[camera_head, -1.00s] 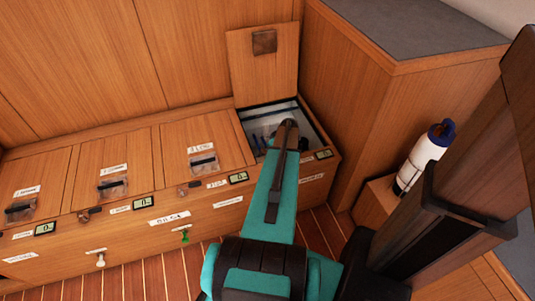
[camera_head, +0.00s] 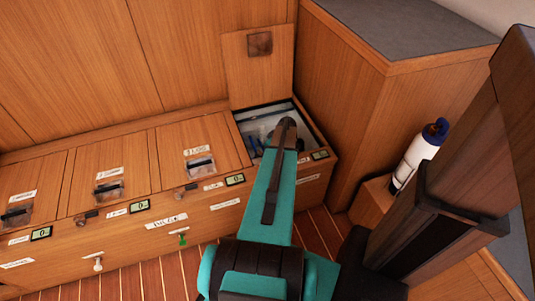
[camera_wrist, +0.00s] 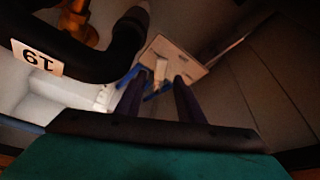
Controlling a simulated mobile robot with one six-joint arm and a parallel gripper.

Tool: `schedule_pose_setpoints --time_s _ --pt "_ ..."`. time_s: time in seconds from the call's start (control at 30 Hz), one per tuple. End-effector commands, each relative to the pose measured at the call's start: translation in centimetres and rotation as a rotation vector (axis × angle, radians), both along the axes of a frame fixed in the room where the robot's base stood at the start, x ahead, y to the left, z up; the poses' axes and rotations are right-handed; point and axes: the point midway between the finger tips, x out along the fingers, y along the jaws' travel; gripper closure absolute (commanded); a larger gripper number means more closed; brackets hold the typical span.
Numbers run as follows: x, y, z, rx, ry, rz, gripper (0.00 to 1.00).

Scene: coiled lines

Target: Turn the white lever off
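My arm reaches down into the open compartment (camera_head: 244,124) at the right end of the locker row. My gripper (camera_wrist: 160,82) shows in the wrist view, its two dark fingers apart. A small white lever-like piece (camera_wrist: 160,70) stands between the fingertips, in front of a pale plate (camera_wrist: 186,57). I cannot tell whether the fingers touch it or which way it is set. Blue parts (camera_wrist: 133,75) lie just behind and beside the fingers. In the head view my own arm hides the gripper and the white piece.
The raised lid (camera_head: 258,75) stands behind the compartment. A white bottle (camera_head: 418,157) stands at right. White (camera_head: 98,263) and green (camera_head: 183,240) knobs project from the locker front.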

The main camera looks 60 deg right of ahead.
Motion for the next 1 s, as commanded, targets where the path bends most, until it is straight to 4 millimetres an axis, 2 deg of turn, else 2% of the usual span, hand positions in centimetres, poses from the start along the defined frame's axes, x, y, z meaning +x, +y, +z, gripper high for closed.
schedule_pose_setpoints --time_s 0.6,0.8,1.0 --pt "-3.7 1.1 9.1 -0.001 0.000 -0.001 0.66" --pt "-4.3 1.2 10.6 0.002 0.001 -0.001 0.66" --pt "-4.5 1.2 11.0 0.002 0.001 -0.001 0.66"
